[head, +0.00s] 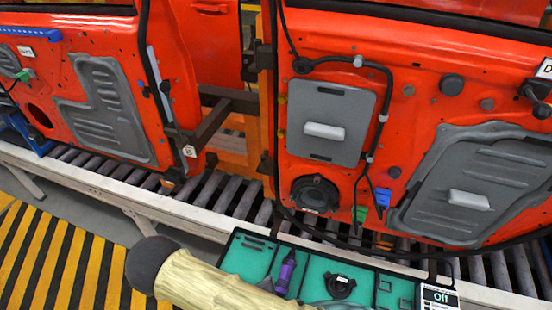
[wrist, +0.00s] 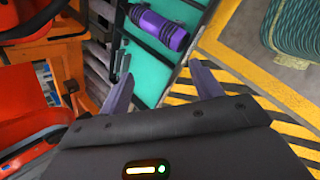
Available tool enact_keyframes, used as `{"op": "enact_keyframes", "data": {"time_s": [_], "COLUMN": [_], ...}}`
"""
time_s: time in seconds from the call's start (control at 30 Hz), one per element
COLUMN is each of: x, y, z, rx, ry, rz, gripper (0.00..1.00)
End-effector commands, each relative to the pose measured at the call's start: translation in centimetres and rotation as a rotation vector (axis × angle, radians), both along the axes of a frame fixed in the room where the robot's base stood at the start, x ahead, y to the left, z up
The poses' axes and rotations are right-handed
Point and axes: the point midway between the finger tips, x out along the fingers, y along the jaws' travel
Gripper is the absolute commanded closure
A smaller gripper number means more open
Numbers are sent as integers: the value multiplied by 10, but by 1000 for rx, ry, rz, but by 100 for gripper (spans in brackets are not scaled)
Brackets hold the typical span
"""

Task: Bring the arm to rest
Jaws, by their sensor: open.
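My gripper (wrist: 162,66) shows in the wrist view with its two grey-purple fingers spread apart. Nothing is between the fingers. Beyond the fingertips is the teal tray (wrist: 139,64), with a purple cylinder (wrist: 158,29) in it. In the head view my arm, in a pale cover with a dark round end, crosses the bottom in front of the tray (head: 248,262). The fingers cannot be made out in the head view.
Red door panels (head: 430,110) hang over the roller conveyor (head: 240,196). The tray holds the purple cylinder (head: 286,272) and a black ring-shaped part (head: 340,287). Yellow-black striped floor (head: 60,262) lies at the left. A small display reading "Off" (head: 440,297) stands at the tray's right.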

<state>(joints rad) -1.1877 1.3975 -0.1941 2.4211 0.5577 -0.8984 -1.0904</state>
Motion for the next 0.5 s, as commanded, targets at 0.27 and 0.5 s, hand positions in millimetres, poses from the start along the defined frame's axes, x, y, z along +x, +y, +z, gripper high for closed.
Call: {"op": "enact_keyframes", "data": {"time_s": [0.27, 0.5], "x": [28, 51], "y": [10, 3], "z": [46, 98], "rx": [251, 426], "ry": [124, 203], "rz": [-415, -714], "gripper": [35, 35]}}
